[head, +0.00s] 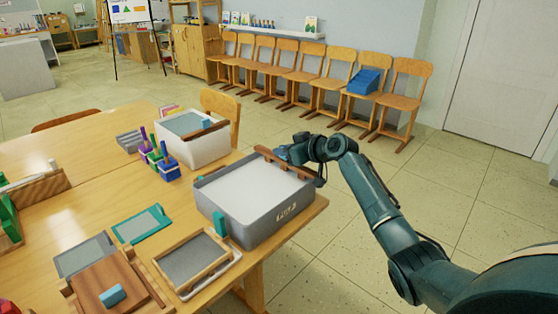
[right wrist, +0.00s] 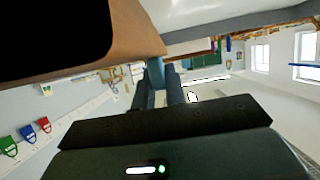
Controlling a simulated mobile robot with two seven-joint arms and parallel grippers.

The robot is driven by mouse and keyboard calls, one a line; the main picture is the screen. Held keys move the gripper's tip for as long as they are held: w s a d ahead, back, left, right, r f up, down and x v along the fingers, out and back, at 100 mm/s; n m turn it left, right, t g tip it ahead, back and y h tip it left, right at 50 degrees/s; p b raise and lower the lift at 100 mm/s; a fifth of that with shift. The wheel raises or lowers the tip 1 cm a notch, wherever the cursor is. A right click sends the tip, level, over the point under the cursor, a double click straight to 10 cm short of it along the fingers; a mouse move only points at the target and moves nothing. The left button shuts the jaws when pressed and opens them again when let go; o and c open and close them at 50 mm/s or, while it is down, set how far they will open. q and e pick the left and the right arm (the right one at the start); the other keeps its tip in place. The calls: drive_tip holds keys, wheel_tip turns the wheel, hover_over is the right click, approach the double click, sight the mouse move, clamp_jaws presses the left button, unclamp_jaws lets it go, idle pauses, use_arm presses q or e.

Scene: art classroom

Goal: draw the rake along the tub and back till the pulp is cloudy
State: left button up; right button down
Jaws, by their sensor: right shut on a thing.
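A grey tub (head: 236,228) full of smooth white pulp (head: 255,193) stands at the right end of the table. The rake (head: 279,165), a brown wooden bar, lies at the tub's far right end, by the rim. My right gripper (head: 298,151) is just outside that end, shut on the rake; its fingertips are hard to make out from the head. In the right wrist view the fingers (right wrist: 164,88) reach up close together to the rake, whose brown wood (right wrist: 130,45) fills the upper left. My left gripper is not in view.
A second white tub (head: 195,150) and a holder with colored handles (head: 161,163) stand behind it. Framed screens (head: 193,258) lie in front left. Chairs (head: 330,95) line the wall; floor at right is clear.

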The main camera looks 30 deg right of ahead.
drive_tip(key=shift+d+r, duration=0.2)
drive_tip(key=shift+d, duration=0.1)
drive_tip(key=c, duration=1.4)
unclamp_jaws()
drive_tip(key=shift+w+f, duration=0.1)
drive_tip(key=shift+c, duration=0.2)
drive_tip(key=shift+s, duration=0.3)
use_arm(q)
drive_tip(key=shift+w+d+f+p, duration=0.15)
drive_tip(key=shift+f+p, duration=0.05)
drive_tip(key=shift+p, duration=0.2)
use_arm(e)
drive_tip(key=v, duration=1.2)
drive_tip(key=shift+s+d+r, duration=0.15)
drive_tip(key=shift+s+r, duration=0.05)
drive_tip(key=shift+r, duration=0.05)
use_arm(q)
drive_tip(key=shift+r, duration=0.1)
